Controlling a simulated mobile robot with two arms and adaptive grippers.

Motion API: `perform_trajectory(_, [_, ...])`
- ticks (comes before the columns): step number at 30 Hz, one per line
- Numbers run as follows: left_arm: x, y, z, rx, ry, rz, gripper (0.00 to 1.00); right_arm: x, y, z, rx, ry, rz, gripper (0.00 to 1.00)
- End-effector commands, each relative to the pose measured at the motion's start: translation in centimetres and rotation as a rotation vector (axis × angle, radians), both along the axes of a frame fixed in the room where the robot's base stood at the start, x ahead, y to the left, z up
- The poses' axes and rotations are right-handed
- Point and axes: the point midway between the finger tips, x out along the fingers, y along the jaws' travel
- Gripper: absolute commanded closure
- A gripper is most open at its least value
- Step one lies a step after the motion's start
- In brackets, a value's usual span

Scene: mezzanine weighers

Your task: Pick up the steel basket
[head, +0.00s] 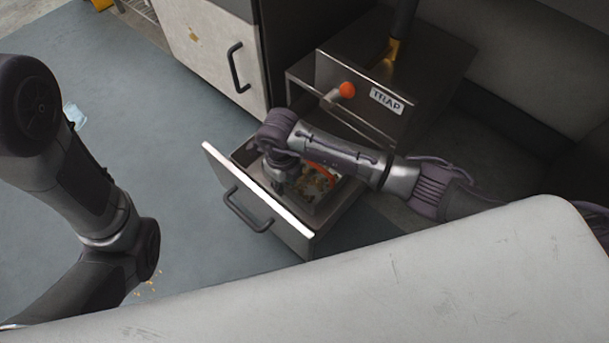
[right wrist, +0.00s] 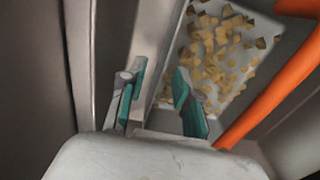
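The steel basket (head: 322,203) sits inside an open drawer and holds yellowish chunks. It has an orange handle (head: 323,170); part of the basket is hidden under my right arm. The right wrist view shows the basket's pale floor (right wrist: 238,84) and its orange handle (right wrist: 270,97) on the right. My right gripper (head: 281,186) points down into the drawer. In the right wrist view my gripper (right wrist: 157,100) is open, its teal fingers apart on either side of a thin upright wall; contact cannot be told. My left arm is at left, its gripper out of view.
The drawer front (head: 262,203) has a dark handle and stands out from a steel unit labelled TRAP (head: 385,100) with an orange-knobbed lever (head: 346,90). A pale cabinet (head: 205,45) stands behind. A light surface (head: 400,290) fills the foreground. Blue-grey floor at left is mostly clear.

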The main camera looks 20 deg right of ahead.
Motion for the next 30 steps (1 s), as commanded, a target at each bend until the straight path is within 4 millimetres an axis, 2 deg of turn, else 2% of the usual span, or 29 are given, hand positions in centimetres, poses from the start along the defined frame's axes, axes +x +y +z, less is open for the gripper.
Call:
perform_trajectory(1, [-0.28,0.00,-1.19,0.000,-0.008,0.000,1.00,0.00,0.00,-1.49,0.001,0.002,-0.001,0.68])
perform_trajectory(3, [-0.14,0.00,-1.76,0.000,-0.004,0.000,1.00,0.03,0.03,-2.13,0.002,0.000,-0.001,0.68])
perform_trajectory(13, [-0.13,-0.01,-1.83,0.000,-0.003,0.000,1.00,0.07,-0.02,-2.35,0.001,-0.001,0.000,0.68])
perform_trajectory(19, [-0.14,-0.02,-1.83,0.000,-0.004,0.000,1.00,0.05,-0.01,-2.35,0.001,-0.001,0.000,0.99])
perform_trajectory(30, [-0.15,-0.03,-1.83,0.001,-0.004,0.000,1.00,0.10,-0.01,-2.30,0.001,-0.002,0.000,1.00])
